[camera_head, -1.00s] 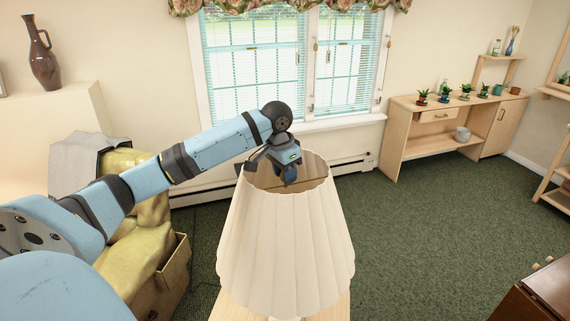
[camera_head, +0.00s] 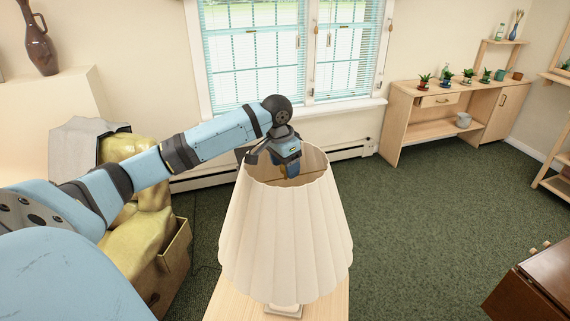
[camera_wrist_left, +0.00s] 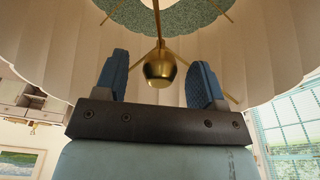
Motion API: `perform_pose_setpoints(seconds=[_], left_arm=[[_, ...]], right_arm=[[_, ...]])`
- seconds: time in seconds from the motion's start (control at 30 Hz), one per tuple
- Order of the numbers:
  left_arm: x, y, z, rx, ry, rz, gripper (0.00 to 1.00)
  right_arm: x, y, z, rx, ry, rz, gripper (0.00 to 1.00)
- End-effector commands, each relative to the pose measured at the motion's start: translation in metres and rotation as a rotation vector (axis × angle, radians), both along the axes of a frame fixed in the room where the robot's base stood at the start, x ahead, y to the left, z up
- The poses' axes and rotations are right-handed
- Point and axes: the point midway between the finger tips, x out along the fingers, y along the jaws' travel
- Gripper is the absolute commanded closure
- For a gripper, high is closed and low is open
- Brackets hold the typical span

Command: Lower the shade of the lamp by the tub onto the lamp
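The cream pleated lampshade (camera_head: 286,235) stands upright above the pale lamp foot (camera_head: 284,310), which shows just below its lower rim. Whether the shade rests on the lamp is hidden. My left gripper (camera_head: 291,168) reaches down into the shade's open top from the far left side. In the left wrist view, its two blue fingers (camera_wrist_left: 160,80) are spread apart. A brass ball (camera_wrist_left: 160,68) on a rod with thin brass spokes shows between them, with visible gaps on both sides. The shade's inner wall (camera_wrist_left: 265,35) surrounds it. My right gripper and the tub are not in view.
The lamp foot stands on a pale wooden top (camera_head: 232,308). A gold lumpy object in a wooden box (camera_head: 172,262) is at left under my arm. A shelf unit with small plants (camera_head: 450,100) stands back right. A brown table (camera_head: 540,285) is at lower right. Green carpet lies between.

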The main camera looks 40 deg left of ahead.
Motion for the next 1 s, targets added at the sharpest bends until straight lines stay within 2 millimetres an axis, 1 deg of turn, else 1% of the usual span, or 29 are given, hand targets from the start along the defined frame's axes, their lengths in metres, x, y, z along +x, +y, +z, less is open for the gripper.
perform_pose_setpoints(seconds=[0.23, 0.37, 0.47, 0.7, 0.8, 0.9, 1.0], left_arm=[[0.000, 0.000, 0.001, 0.000, 0.000, 0.000, 0.37], [-0.001, 0.001, 0.012, 0.001, -0.002, 0.000, 0.37], [-0.004, 0.001, 0.029, 0.001, -0.003, -0.001, 0.37], [-0.012, 0.003, 0.085, 0.001, -0.005, -0.001, 0.37], [-0.015, 0.003, 0.105, 0.001, -0.004, 0.000, 0.37], [-0.018, 0.004, 0.120, 0.000, -0.003, 0.001, 0.37], [-0.019, 0.004, 0.131, 0.000, -0.002, 0.001, 0.37]], right_arm=[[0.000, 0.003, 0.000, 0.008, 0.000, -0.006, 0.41], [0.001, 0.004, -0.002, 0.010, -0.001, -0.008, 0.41], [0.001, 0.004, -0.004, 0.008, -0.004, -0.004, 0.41], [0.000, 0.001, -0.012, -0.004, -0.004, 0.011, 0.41], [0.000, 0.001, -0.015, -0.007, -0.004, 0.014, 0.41], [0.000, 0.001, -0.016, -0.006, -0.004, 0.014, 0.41], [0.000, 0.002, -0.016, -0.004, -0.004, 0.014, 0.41]])
